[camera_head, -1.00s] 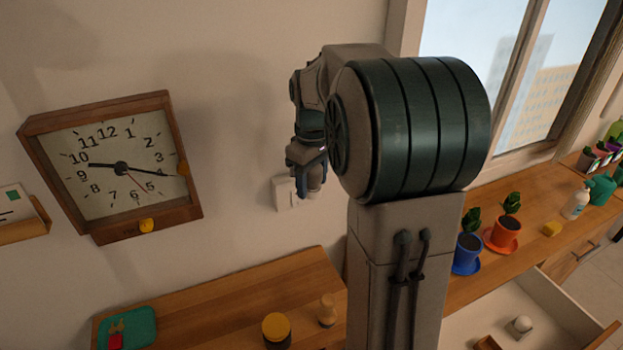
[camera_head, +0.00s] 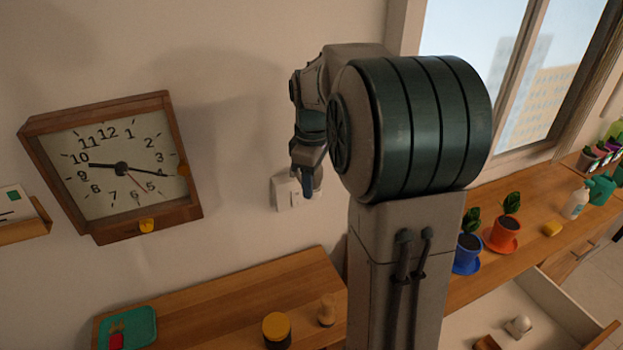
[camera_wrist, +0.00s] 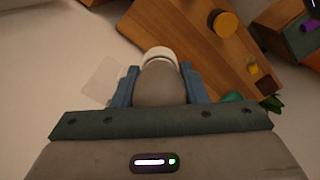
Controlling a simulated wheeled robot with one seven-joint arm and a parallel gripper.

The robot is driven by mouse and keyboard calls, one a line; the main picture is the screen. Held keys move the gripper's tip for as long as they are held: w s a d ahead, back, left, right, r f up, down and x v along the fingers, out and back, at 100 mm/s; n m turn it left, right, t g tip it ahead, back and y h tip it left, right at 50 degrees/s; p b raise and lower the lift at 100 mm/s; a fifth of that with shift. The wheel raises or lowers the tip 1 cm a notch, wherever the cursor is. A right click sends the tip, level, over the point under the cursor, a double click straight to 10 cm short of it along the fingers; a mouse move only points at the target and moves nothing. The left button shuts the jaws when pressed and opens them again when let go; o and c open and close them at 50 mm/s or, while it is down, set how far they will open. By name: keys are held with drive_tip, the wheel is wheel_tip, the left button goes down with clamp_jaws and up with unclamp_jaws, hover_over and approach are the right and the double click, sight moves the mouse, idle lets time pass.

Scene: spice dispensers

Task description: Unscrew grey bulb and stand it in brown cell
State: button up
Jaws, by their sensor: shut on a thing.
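My gripper (camera_head: 308,186) points down in front of the wall, above the wooden worktop. In the wrist view my gripper (camera_wrist: 160,85) has a blue finger on each side of a rounded grey bulb (camera_wrist: 161,88) and is shut on it. A white ring (camera_wrist: 160,54) shows at the bulb's far end; I cannot tell whether it is the bulb's collar or a socket. The bulb cannot be made out in the head view. No brown cell can be identified for certain; a brown block (camera_head: 487,343) lies in the open drawer at the bottom edge.
The worktop (camera_head: 215,305) holds a yellow-lidded jar (camera_head: 276,330), a pale wooden shaker (camera_head: 327,310) and a green mat (camera_head: 140,320). A white switch plate (camera_head: 292,192) is behind my gripper. The open white drawer (camera_head: 550,300) holds a pale round object (camera_head: 518,326). Potted plants stand at the right.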

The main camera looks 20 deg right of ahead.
drive_tip(key=n, duration=0.4)
drive_tip(key=shift+n, duration=0.3)
drive_tip(key=n, duration=0.3)
drive_tip(key=shift+s+r+n+p, duration=0.1)
drive_tip(key=shift+n+p, duration=0.2)
drive_tip(key=shift+n, duration=0.1)
drive_tip(key=n, duration=0.5)
drive_tip(key=shift+n, duration=0.3)
drive_tip(key=shift+n+p, duration=0.45)
drive_tip(key=shift+n, duration=0.35)
drive_tip(key=shift+o, duration=0.8)
drive_tip(key=shift+c, duration=0.3)
